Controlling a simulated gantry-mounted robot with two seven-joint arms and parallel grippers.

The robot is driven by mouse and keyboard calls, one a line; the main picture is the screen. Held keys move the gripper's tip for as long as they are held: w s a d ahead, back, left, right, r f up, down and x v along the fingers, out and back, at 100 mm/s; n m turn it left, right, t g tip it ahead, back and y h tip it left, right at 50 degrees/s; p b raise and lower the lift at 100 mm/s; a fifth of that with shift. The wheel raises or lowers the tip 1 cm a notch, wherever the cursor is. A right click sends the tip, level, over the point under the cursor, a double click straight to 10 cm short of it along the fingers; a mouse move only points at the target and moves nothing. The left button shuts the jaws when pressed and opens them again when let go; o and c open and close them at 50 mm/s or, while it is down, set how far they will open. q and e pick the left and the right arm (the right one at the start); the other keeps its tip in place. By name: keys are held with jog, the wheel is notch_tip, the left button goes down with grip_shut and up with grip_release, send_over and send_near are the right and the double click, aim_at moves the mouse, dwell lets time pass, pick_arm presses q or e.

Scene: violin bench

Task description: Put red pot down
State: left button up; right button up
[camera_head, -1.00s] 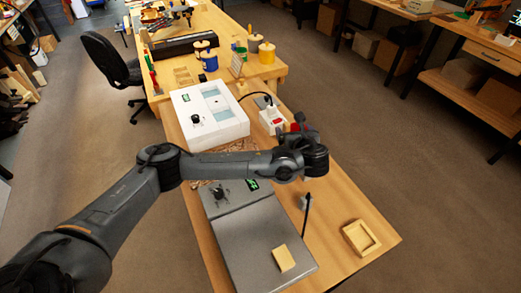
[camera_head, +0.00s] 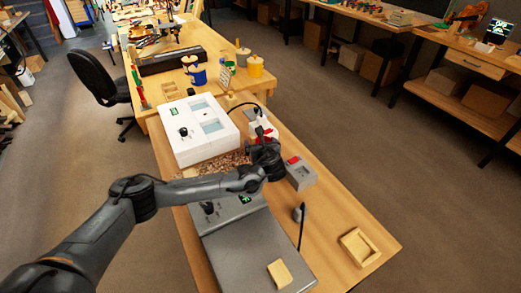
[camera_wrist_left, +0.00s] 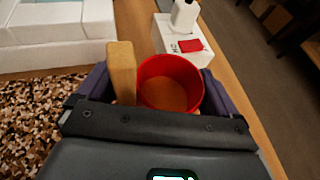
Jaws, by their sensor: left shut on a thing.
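The red pot (camera_wrist_left: 188,73) is a round, open pot, brown inside, in the left wrist view. A flat wooden piece (camera_wrist_left: 122,68) rises beside its left rim, in front of my left finger; I cannot tell if it is joined to the pot. My left gripper (camera_wrist_left: 158,92) is shut on the pot, with dark fingers on either side. In the head view my left gripper (camera_head: 264,158) is over the bench between the white unit and the grey unit, and hides most of the pot. I cannot tell whether the pot touches the bench. My right gripper is not in view.
A white two-well unit (camera_head: 196,128) stands behind, a grey flat unit (camera_head: 255,250) in front. A speckled mat (camera_wrist_left: 40,125) lies left of the pot. A white box with a red switch (camera_wrist_left: 190,45) and a grey red-marked box (camera_head: 300,174) stand close by. A wooden tray (camera_head: 360,247) lies front right.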

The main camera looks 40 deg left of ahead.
pick_arm(q)
notch_tip(320, 180, down, 2)
jog(key=shift+d, duration=0.1)
jog(key=o, duration=0.7)
jog(key=shift+f, duration=0.1)
jog(key=shift+o, duration=0.2)
jog(key=shift+s+d+r, duration=0.15)
jog(key=shift+d+r, duration=0.05)
jog(key=shift+r, duration=0.2)
jog(key=p+v, duration=0.2)
jog(key=v, duration=0.8)
jog(key=shift+d, duration=0.1)
jog(key=shift+s+d+r+p, duration=0.2)
jog(key=shift+s+d+p, duration=0.1)
jog(key=shift+s+d, duration=0.1)
